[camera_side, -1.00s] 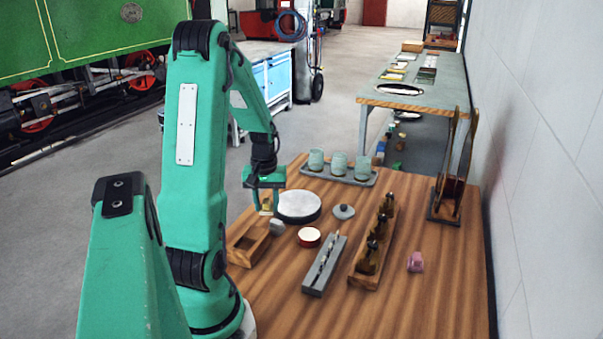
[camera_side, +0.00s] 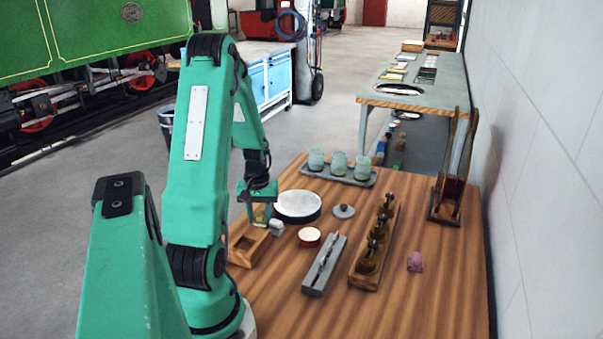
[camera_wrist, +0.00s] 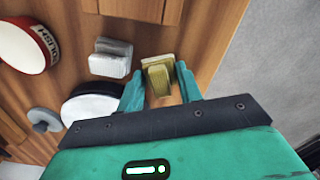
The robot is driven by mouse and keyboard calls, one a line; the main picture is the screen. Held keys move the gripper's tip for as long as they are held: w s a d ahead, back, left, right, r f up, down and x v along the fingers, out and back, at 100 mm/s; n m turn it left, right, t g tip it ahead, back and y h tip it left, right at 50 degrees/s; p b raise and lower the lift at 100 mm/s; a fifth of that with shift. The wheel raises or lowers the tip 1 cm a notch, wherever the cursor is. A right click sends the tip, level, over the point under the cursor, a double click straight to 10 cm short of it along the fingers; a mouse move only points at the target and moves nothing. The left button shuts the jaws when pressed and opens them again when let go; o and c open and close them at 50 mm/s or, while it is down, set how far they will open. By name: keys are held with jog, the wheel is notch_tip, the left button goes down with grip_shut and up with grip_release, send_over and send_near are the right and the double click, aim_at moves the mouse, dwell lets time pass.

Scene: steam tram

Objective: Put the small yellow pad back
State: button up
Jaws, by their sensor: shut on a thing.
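The small yellow pad (camera_wrist: 158,78) is between the two fingers of my gripper (camera_wrist: 160,88) in the wrist view. It has a pale, wider plate at its far end. In the side view my gripper (camera_side: 260,208) is shut on the yellow pad (camera_side: 261,213), close to the far end of an open wooden box (camera_side: 236,259). The pad seems to be above the table; the exact gap cannot be told. Part of the box shows at the top of the wrist view (camera_wrist: 135,9).
A small grey block (camera_side: 277,228) is beside the box, close to my gripper. A white-topped round disc (camera_side: 298,204), a red-rimmed tin (camera_side: 309,237) and a knobbed grey lid (camera_side: 344,211) stand to the right. A grey slotted rack (camera_side: 323,268) is nearer.

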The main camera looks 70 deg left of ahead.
aim_at(260, 213)
jog(key=shift+f, duration=0.2)
jog(key=o, duration=0.7)
jog(key=shift+c, duration=0.2)
notch_tip(260, 213, up, 12)
dwell(0.5)
jog(key=shift+r, duration=0.1)
dwell(0.4)
